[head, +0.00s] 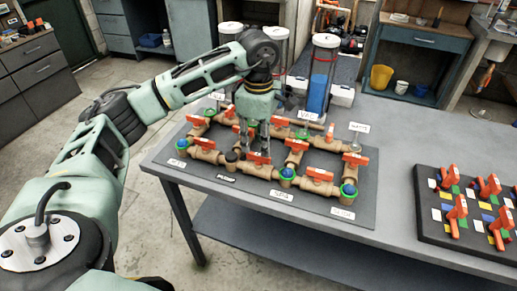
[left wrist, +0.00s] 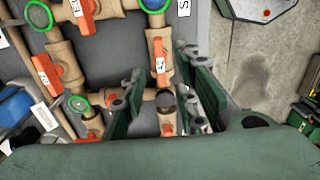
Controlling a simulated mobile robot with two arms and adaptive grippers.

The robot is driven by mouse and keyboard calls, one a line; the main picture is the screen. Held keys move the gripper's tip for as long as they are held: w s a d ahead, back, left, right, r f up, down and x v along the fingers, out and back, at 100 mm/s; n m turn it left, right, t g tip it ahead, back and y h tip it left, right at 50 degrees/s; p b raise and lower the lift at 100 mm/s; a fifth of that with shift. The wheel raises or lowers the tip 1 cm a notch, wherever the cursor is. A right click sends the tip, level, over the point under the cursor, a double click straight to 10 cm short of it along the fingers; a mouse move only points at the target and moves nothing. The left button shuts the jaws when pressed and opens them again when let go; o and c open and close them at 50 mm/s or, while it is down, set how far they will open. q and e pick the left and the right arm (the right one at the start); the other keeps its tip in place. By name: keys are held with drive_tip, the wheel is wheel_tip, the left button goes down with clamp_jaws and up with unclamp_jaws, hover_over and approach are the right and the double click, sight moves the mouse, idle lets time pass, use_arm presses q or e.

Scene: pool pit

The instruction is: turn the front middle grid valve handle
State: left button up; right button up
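The front middle grid valve handle (head: 259,158) is an orange-red lever with a white label on the tan front pipe run. In the left wrist view the handle (left wrist: 160,66) shows between the two fingers of my left gripper (left wrist: 158,75), with visible gaps on both sides. In the head view my left gripper (head: 258,148) points down over this handle, fingers apart, partly covering the pipes behind. I cannot tell whether a fingertip touches the handle. My right gripper is not in view.
Other orange handles sit close by: front left (head: 202,143) and front right (head: 317,174). Clear cylinders (head: 321,78) stand behind the grid. A dark board with red switches (head: 456,213) lies at the right. Bare table top (head: 400,135) separates them.

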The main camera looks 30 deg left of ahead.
sight(258, 155)
use_arm(q)
wheel_tip(258, 155, up, 8)
drive_tip(key=shift+f, duration=0.1)
idle(0.7)
